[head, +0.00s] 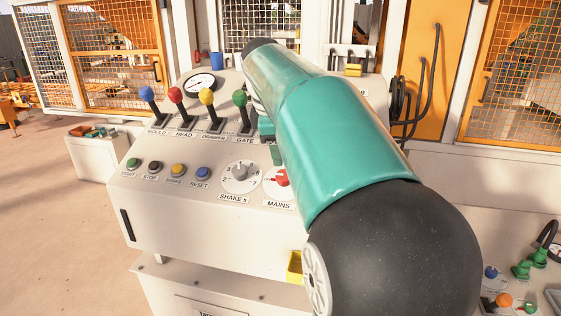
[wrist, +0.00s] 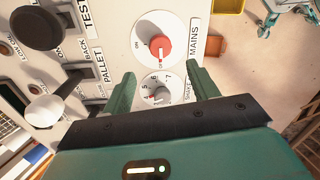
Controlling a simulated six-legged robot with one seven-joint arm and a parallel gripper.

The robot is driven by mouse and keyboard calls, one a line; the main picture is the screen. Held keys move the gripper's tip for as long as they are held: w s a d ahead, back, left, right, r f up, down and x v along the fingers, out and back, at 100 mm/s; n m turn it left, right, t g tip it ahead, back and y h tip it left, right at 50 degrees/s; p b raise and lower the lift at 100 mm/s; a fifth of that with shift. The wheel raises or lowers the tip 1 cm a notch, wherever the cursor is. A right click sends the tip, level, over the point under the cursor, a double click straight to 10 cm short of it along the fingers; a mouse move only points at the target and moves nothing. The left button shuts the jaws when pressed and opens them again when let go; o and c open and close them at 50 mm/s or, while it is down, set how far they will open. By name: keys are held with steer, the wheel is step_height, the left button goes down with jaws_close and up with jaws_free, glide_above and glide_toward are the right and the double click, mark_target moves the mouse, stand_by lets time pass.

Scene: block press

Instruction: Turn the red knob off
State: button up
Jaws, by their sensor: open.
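The red knob (head: 281,177) sits on the round white MAINS dial at the right of the sloped panel, partly hidden by my arm in the head view. In the wrist view the red knob (wrist: 160,47) shows whole on its white dial, with ON print at the left edge. The knob appears beyond the fingertips, with the grey SHAKE S knob (wrist: 156,97) between the fingers in the picture. In the head view my arm hides most of the gripper.
Coloured levers, including the green GATE lever (head: 241,99), stand above the dials. A row of buttons, including the blue RESET button (head: 203,173), lies left of the SHAKE S dial (head: 240,184). A yellow bin (head: 295,267) hangs below the panel. Open floor lies at left.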

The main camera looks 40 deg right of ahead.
steer(key=shift+v, duration=1.95)
